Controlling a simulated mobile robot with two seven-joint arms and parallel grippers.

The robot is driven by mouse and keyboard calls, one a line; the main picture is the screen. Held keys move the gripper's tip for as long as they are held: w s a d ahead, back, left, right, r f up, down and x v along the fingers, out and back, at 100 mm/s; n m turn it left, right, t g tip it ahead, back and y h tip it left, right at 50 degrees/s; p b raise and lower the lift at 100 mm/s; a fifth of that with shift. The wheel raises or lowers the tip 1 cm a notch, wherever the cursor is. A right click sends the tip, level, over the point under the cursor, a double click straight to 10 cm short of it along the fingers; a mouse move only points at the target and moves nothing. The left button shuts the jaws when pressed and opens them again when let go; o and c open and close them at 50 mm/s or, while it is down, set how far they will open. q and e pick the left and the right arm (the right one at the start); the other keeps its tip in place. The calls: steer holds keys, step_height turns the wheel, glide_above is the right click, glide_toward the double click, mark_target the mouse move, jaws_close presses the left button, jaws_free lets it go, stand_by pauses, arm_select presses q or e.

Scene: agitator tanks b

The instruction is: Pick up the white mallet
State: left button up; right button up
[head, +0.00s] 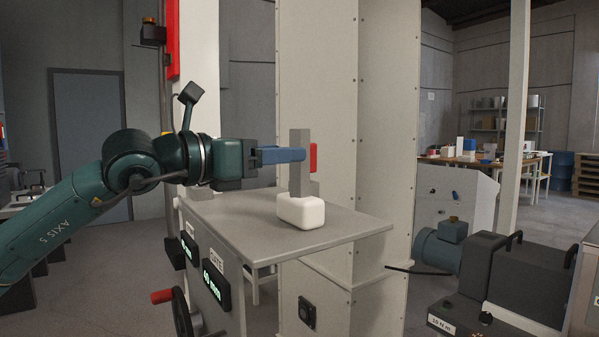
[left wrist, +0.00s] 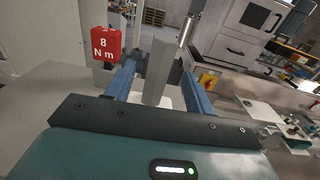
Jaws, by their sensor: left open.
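The white mallet stands upright on the grey table, its rounded white head (head: 300,212) down and its square grey handle (head: 295,180) up. My left gripper (head: 301,155) reaches in level from the left at the handle's upper half, above the head. One blue finger passes in front of the handle. In the left wrist view the open left gripper (left wrist: 157,66) has its blue fingers on either side of the grey handle (left wrist: 160,75), with gaps on both sides. The white head shows partly there, mostly hidden behind the gripper body. My right gripper is in neither view.
The grey tabletop (head: 350,224) is otherwise clear in front of the mallet. A tall beige cabinet (head: 387,130) stands close behind. A dark machine (head: 525,265) with a teal motor is at lower right.

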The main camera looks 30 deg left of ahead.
mark_target(309, 152)
arm_select(q)
steer(key=p+x, duration=0.4)
steer(key=x, duration=0.2)
steer(key=shift+w+d+f, duration=0.1)
steer(key=shift+w+d, duration=0.05)
steer(key=shift+w, duration=0.1)
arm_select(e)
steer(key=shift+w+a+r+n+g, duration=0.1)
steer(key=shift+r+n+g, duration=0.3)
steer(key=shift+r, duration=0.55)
arm_select(q)
jaws_close()
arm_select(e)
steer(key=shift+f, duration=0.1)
